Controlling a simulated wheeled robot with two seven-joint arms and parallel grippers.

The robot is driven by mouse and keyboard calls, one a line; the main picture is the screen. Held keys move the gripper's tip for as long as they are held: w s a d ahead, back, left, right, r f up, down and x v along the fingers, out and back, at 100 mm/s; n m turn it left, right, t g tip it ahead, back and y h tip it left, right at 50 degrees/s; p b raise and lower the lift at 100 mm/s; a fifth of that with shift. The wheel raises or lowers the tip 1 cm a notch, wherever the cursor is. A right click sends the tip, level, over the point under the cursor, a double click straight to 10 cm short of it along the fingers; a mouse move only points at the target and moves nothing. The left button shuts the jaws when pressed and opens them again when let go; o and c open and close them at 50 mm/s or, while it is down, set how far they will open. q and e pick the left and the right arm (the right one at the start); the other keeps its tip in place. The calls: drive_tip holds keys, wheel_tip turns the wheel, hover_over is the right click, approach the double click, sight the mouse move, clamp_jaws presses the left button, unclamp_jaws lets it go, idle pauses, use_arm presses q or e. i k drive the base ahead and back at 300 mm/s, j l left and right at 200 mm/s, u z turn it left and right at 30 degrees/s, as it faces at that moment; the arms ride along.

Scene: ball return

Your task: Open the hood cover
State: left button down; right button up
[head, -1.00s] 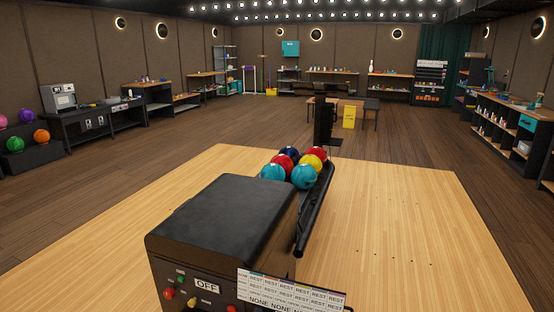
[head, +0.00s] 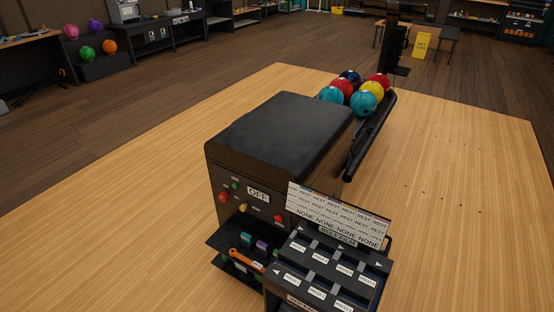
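The hood cover (head: 278,135) is a dark, flat-topped lid on the ball return machine, in the middle of the head view. It lies closed over the machine body. The front panel (head: 240,200) below it carries an "OFF" label, a red knob, a yellow knob and other small controls. Neither of my grippers shows in the head view.
Several bowling balls (head: 365,90) sit on the rack right behind the hood, with a dark rail (head: 365,145) running toward me. A labelled parts box (head: 325,268) and a tool shelf (head: 240,255) stand in front. Wooden floor (head: 130,215) is clear at left.

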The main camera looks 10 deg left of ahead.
sight(290, 135)
drive_tip(key=i+j+z, duration=0.35)
drive_tip(key=j, duration=1.25)
drive_tip(key=i+j+z, duration=0.15)
drive_tip(key=j+z, duration=0.15)
drive_tip(key=j, duration=1.3)
drive_tip(key=j+z, duration=0.35)
drive_tip(key=j, duration=1.3)
drive_tip(key=j+z, duration=0.15)
drive_tip(key=j, duration=0.75)
drive_tip(key=i+j, duration=0.05)
